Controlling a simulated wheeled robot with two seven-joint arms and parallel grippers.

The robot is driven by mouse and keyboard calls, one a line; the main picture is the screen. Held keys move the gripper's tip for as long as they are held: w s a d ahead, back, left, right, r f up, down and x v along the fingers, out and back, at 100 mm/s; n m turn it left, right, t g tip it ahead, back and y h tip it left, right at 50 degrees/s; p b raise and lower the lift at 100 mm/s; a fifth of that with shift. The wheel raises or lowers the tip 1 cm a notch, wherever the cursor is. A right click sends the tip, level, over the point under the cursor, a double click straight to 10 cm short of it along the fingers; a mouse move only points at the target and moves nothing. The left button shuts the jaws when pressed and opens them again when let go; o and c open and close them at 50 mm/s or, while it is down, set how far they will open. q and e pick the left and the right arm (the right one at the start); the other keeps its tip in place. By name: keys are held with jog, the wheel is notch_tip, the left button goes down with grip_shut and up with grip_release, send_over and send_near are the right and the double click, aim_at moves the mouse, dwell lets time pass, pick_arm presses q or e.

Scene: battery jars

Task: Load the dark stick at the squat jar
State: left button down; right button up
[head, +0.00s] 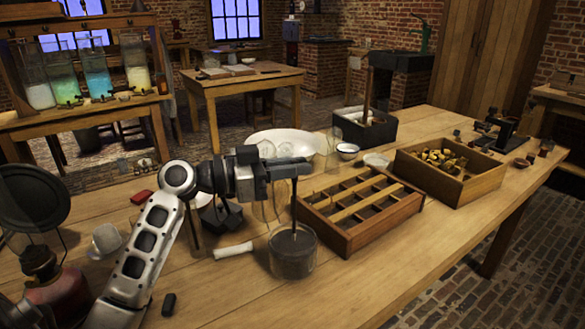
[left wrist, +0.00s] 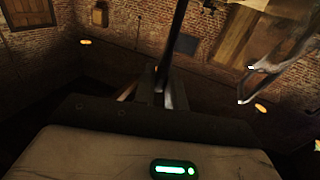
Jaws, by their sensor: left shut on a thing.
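My left gripper (head: 300,168) is shut on the upper part of a dark stick (head: 294,205). The stick hangs nearly upright over the squat jar (head: 292,256), a low, wide glass with dark contents. Its lower end overlaps the jar's mouth; I cannot tell how deep it reaches or whether it touches anything. In the left wrist view the dark stick (left wrist: 175,42) runs up from between the fingers of my left gripper (left wrist: 158,88). My right gripper is not in view.
A divided wooden tray (head: 378,222) stands close right of the jar. A wooden box of yellowish pieces (head: 494,182) is farther right. A white roll (head: 233,250) lies left of the jar. A white basin (head: 280,138) and clear glassware stand behind. The front right tabletop is clear.

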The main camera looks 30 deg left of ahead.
pick_arm(q)
jog(key=shift+r+p, duration=1.3)
jog(key=shift+r, duration=1.65)
